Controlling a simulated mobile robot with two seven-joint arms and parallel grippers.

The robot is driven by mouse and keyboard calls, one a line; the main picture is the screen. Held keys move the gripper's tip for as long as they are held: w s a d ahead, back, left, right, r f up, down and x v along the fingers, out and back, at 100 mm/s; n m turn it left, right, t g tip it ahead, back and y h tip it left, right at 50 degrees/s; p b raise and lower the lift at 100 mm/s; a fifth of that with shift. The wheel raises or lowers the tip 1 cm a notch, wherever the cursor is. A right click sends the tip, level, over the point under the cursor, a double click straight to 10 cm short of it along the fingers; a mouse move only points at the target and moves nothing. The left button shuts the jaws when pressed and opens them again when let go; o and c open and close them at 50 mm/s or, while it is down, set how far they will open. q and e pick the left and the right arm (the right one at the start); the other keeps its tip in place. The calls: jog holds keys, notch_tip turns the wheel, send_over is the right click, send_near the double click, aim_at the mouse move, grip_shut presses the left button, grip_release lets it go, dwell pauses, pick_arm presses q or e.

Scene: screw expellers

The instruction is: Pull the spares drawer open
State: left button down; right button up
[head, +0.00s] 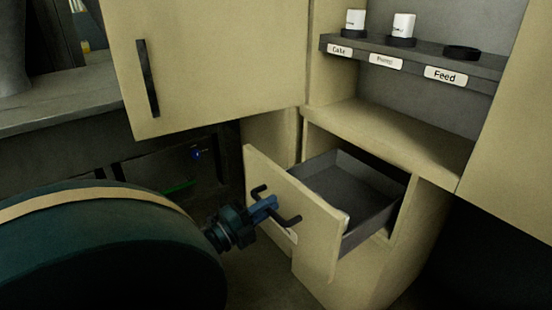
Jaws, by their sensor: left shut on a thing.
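The spares drawer (291,205) has a cream front and a dark grey tray (345,193). It stands partly pulled out of the cream cabinet, and the part of the tray that shows looks empty. A dark bar handle (287,219) is on its front. My left gripper (270,207) is at the handle, its blue fingers shut on the bar between its two ends. A white label on the drawer front below the handle is mostly hidden by the gripper. My right gripper does not show.
A cream door (210,65) with a dark vertical handle hangs above left of the drawer. A grey shelf (410,58) above holds two white-and-black containers and a black ring, with labels including "Feed". A grey counter (60,98) is at the left.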

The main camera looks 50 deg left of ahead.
pick_arm(q)
jog(key=shift+s, duration=0.25)
jog(key=c, duration=1.5)
grip_release()
jog(key=p+v, duration=0.1)
jog(key=v, duration=1.2)
jog(key=shift+s, duration=0.1)
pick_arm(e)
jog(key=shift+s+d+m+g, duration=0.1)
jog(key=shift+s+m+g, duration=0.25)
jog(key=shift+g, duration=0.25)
pick_arm(q)
jog(key=shift+r, duration=0.1)
